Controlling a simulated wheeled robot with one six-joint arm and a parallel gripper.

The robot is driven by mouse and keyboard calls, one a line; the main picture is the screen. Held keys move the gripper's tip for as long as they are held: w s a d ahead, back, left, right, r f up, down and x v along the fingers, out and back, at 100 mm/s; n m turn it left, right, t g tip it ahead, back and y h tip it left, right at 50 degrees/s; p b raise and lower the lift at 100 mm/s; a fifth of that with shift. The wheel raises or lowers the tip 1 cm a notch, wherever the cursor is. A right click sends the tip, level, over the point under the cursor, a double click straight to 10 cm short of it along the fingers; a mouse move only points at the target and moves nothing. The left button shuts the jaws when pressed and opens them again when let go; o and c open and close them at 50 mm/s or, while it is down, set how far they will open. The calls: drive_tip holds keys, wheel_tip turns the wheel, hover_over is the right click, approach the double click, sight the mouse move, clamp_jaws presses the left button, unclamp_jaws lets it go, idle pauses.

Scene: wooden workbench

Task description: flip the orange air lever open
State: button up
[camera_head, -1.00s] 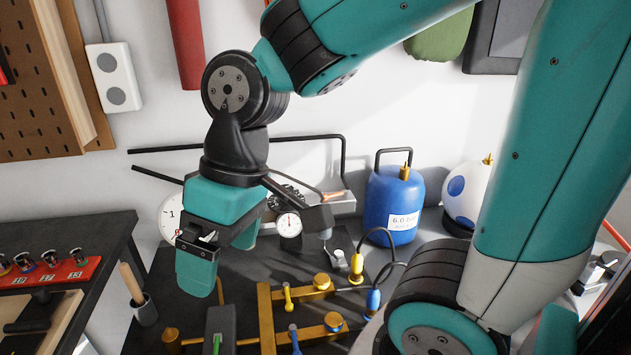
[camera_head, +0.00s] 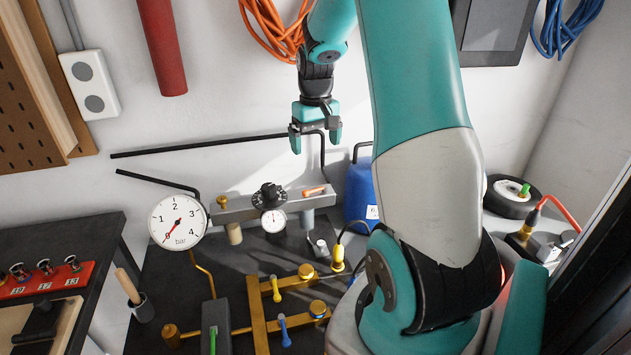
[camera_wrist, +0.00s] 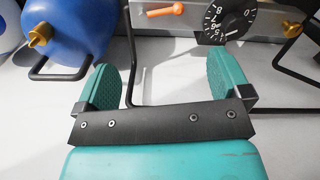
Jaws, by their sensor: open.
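The orange air lever (camera_head: 314,191) lies nearly level on the front of the grey manifold bar (camera_head: 238,209), right of the black dial knob (camera_head: 269,195). In the wrist view the orange lever (camera_wrist: 165,9) shows at the top edge, beyond and between my fingertips. My gripper (camera_head: 317,141) is open and empty, up above the right end of the bar and apart from the lever. In the wrist view its two teal fingers (camera_wrist: 166,88) are spread wide with nothing between them.
A blue tank (camera_head: 358,196) stands right of the bar, partly hidden by my arm. A large pressure gauge (camera_head: 178,222) is at the bar's left end. Black bent rods (camera_head: 200,146) run behind it. Brass pipes with blue and yellow valves (camera_head: 262,318) fill the bench front.

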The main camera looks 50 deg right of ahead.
sight(316, 189)
wheel_tip(316, 189, down, 12)
drive_tip(key=shift+f+p, duration=0.15)
drive_tip(key=shift+p, duration=1.05)
drive_tip(key=shift+c, duration=0.2)
